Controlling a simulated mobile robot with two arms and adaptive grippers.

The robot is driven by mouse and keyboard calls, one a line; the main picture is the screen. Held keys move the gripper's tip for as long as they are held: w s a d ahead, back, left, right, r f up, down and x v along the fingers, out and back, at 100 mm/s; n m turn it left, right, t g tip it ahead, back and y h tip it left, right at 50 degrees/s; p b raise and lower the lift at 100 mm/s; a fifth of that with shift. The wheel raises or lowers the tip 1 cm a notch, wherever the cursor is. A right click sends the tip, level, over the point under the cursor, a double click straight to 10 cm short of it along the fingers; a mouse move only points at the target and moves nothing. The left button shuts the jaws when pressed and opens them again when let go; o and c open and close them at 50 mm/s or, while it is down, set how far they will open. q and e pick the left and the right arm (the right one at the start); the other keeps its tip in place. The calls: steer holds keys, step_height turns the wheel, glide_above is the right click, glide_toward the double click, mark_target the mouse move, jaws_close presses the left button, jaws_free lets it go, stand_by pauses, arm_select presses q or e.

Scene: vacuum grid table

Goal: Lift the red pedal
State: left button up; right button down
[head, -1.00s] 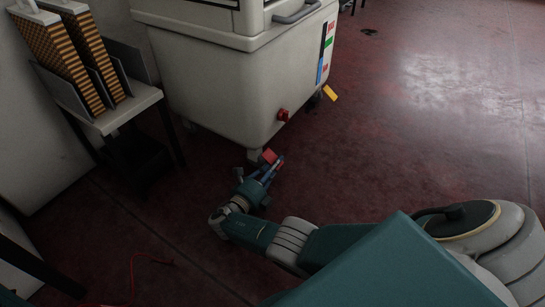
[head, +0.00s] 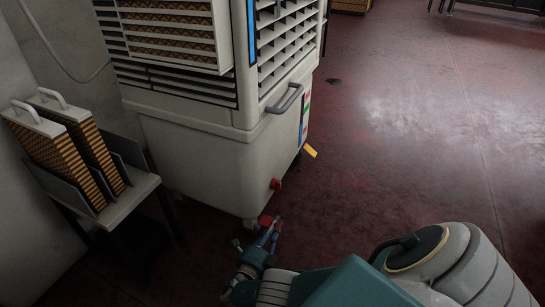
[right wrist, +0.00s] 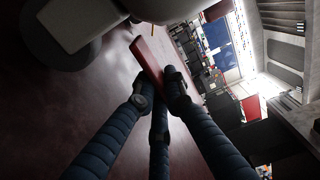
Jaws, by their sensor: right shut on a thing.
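The red pedal (head: 265,220) is low at the near bottom corner of a large white wheeled unit (head: 205,168) in the head view. My right gripper (head: 272,232) is shut on it. In the right wrist view the red pedal (right wrist: 147,55) is a flat, tilted bar between the dark blue fingers of my right gripper (right wrist: 160,88). Its near end is partly hidden by the fingers. Whether it is lifted is hard to tell. My left gripper is not in view.
A red knob (head: 276,184) sits low on the unit, and a yellow pedal (head: 310,151) sticks out at its far corner. A small side table (head: 122,210) with patterned filter panels (head: 60,155) stands at the left. The dark red floor (head: 430,130) at the right is clear.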

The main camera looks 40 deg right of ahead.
stand_by(0.5)
steer(key=c, duration=1.8)
jaws_free()
